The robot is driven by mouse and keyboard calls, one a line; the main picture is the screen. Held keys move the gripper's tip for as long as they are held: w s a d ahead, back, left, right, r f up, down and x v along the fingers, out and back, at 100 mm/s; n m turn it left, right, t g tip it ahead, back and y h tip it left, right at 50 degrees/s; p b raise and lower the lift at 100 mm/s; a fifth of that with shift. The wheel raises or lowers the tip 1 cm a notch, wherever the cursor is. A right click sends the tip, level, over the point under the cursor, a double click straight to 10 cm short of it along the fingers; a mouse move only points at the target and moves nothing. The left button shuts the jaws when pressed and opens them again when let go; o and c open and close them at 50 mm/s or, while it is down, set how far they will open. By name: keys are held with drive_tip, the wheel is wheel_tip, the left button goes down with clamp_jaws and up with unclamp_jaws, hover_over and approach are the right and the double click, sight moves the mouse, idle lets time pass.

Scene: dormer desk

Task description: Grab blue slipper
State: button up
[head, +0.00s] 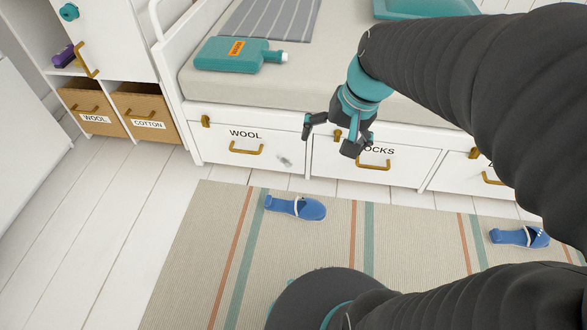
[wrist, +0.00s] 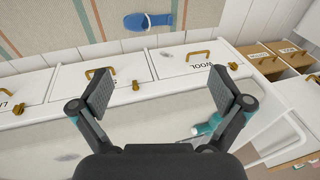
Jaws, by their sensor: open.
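Two blue slippers lie on the striped rug. The left blue slipper (head: 296,207) has a white strap and lies near the rug's edge by the drawers. The right blue slipper (head: 521,237) lies at the far right of the head view, partly behind my arm. One blue slipper (wrist: 148,21) also shows at the top of the wrist view. My gripper (head: 331,140) is open and empty. In the head view it hangs in front of the daybed's drawers, above the slippers' level. In the wrist view its fingers (wrist: 165,95) are spread wide, apart from the slipper.
The white daybed has labelled drawers (head: 246,146) with brass handles. A teal bottle (head: 232,55) and a grey striped cloth (head: 268,18) lie on top. Boxes marked wool (head: 92,110) and cotton (head: 146,112) stand at left. The rug (head: 190,240) around the left slipper is clear.

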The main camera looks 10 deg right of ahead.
drive_tip(key=w+d+f+m+g+y, duration=0.1)
drive_tip(key=w+d+f+m+y, duration=0.2)
drive_tip(key=w+f, duration=0.75)
drive_tip(key=w+d+f+m+g+y, duration=0.15)
drive_tip(key=w+f+m+y, duration=0.4)
drive_tip(key=f, duration=0.75)
drive_tip(key=m+t+y, duration=0.2)
drive_tip(key=m+t, duration=0.3)
drive_tip(key=m, duration=0.5)
hover_over(300, 203)
drive_tip(key=s+d, duration=0.4)
drive_tip(key=d, duration=0.7)
wheel_tip(300, 203, down, 29)
drive_tip(key=x, duration=0.7)
drive_tip(key=shift+a+f, duration=0.2)
drive_tip(key=shift+a, duration=0.1)
drive_tip(key=shift+x, duration=2.85)
drive_tip(key=shift+w+d+f, duration=0.1)
drive_tip(key=shift+f, duration=0.1)
drive_tip(key=c, duration=1.3)
